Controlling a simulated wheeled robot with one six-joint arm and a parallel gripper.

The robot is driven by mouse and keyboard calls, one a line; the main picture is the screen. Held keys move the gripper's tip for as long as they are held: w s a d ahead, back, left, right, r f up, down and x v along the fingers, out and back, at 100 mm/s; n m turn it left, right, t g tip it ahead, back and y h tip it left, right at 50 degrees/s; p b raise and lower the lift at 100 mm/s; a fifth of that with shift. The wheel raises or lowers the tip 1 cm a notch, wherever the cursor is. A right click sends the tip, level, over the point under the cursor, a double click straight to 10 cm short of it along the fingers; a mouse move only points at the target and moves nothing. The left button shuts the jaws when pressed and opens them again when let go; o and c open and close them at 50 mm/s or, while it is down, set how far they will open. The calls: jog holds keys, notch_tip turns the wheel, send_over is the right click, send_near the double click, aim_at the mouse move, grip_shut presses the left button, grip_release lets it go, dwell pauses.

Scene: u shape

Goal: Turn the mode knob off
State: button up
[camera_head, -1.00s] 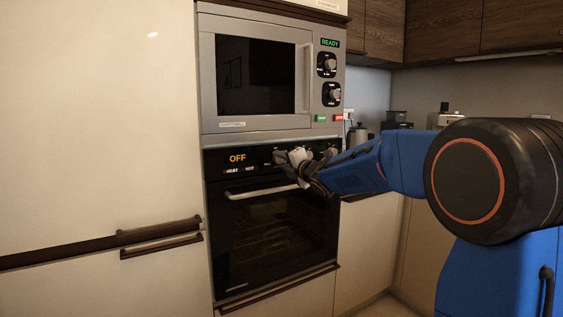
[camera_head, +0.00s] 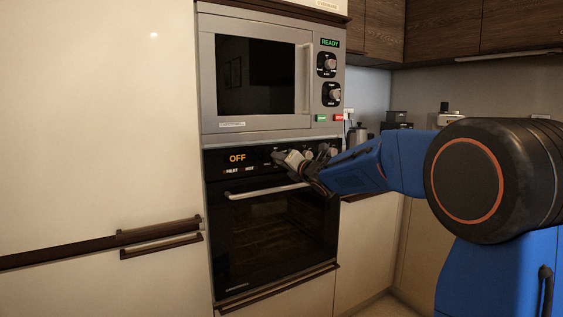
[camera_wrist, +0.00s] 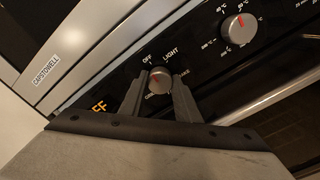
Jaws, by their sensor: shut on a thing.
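The mode knob (camera_wrist: 160,81) is a small grey round knob with a red mark on the black oven panel. In the wrist view it sits between the two fingers of my gripper (camera_wrist: 158,88), which are shut on its sides. Labels OFF and LIGHT are printed above it. The red mark is on the upper part of the knob, but I cannot tell exactly which label it meets. The oven display (camera_head: 237,158) reads OFF in orange.
A second oven knob (camera_wrist: 239,28) with temperature marks is to the right. The oven door handle (camera_head: 268,192) runs just below my gripper. A microwave (camera_head: 207,90) with its own two knobs and a green READY display is above.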

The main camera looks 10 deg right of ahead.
jog(key=shift+f, duration=0.15)
jog(key=o, duration=1)
jog(key=shift+o, duration=0.2)
jog(key=shift+s, duration=0.1)
jog(key=v, duration=1.7)
jog(key=shift+s, duration=0.25)
